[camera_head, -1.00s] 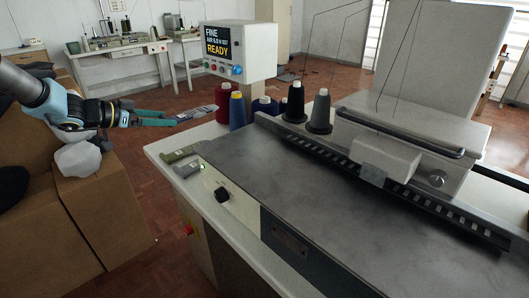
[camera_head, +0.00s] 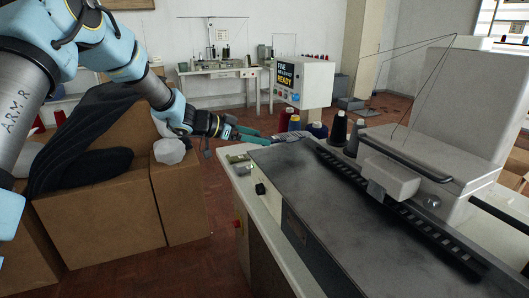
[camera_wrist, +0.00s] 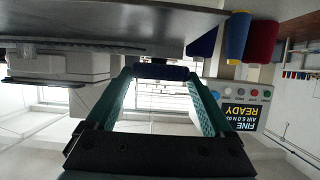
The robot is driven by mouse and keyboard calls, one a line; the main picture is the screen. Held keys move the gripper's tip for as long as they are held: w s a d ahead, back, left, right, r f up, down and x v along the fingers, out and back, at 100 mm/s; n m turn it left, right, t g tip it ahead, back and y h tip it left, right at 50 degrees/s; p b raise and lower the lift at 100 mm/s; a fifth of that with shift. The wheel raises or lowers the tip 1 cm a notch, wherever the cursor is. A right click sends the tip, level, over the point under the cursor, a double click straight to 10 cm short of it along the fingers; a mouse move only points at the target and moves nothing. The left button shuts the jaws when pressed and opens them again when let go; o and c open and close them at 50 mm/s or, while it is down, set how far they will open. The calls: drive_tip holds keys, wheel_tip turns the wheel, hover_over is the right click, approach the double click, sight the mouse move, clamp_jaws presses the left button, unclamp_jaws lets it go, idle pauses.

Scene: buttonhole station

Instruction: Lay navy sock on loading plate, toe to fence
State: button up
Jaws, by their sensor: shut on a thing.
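The wide grey plate (camera_head: 340,190), taken as the loading plate, looks bare. A dark toothed strip (camera_head: 420,225) runs along its far side; I cannot tell if this is the fence.
Thread cones, red (camera_head: 285,120) and grey (camera_head: 352,138) among them, stand behind the plate. A control box (camera_head: 303,82) reads READY. A black knob (camera_head: 260,188) is on the near side. Cardboard boxes (camera_head: 100,215) with dark fabric and a white lump (camera_head: 170,151) stand left.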

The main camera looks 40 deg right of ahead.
sight(257, 158)
drive_tip(key=shift+f+p, duration=0.35)
drive_tip(key=shift+f, duration=2.15)
drive_tip(key=shift+f, duration=0.2)
drive_tip(key=o, duration=1.1)
drive_tip(key=shift+c, duration=0.2)
